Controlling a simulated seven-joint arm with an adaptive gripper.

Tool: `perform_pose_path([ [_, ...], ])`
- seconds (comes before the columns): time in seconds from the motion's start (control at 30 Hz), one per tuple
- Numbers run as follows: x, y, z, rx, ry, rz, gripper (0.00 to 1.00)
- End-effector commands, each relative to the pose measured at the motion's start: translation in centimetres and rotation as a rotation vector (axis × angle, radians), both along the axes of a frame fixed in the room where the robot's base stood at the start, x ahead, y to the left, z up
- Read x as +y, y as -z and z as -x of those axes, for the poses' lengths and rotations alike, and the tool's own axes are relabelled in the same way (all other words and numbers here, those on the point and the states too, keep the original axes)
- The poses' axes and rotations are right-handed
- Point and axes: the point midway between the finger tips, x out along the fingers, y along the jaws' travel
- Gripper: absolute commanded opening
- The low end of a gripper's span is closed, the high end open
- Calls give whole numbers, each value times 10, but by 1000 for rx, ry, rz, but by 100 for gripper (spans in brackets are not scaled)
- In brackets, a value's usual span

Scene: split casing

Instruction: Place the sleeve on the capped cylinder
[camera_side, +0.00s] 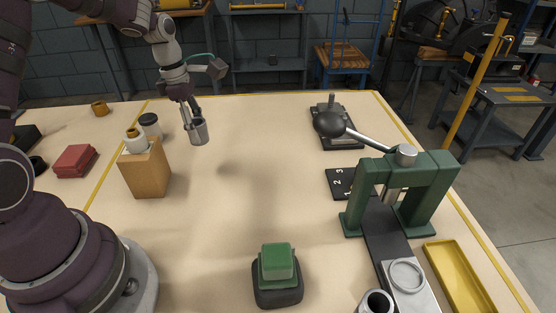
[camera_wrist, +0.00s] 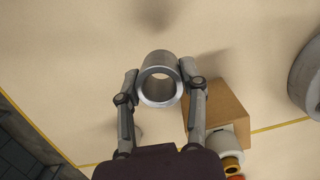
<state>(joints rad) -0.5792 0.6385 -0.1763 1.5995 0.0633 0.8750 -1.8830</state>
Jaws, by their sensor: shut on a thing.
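The sleeve (camera_side: 198,133) is a grey metal tube, held raised over the table at the back left. My gripper (camera_side: 193,117) is shut on it. In the wrist view the fingers (camera_wrist: 162,82) press on both sides of the sleeve (camera_wrist: 158,98), and I look through its open bore. I cannot tell for sure which item is the capped cylinder. A white cylinder with a yellow top (camera_side: 134,142) stands on a tan block (camera_side: 147,172), left of the sleeve.
A green press (camera_side: 435,195) with a ball-ended lever stands at the right. A metal tube (camera_side: 376,302) and a ring (camera_side: 405,275) are in front of it. A green block on a dark base (camera_side: 277,268) is at the front. The table's middle is clear.

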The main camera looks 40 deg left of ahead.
Motion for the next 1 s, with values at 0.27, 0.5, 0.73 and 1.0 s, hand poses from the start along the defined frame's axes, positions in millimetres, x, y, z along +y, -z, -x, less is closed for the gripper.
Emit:
perform_pose_path([
  [0.27,131,-27,-9,-2,-807,-2,0],
  [0.5,183,-41,15,0,-1211,-3,0],
  [0.73,188,-24,20,6,-1268,-2,0],
  [1.0,188,6,19,0,-1262,-3,0],
])
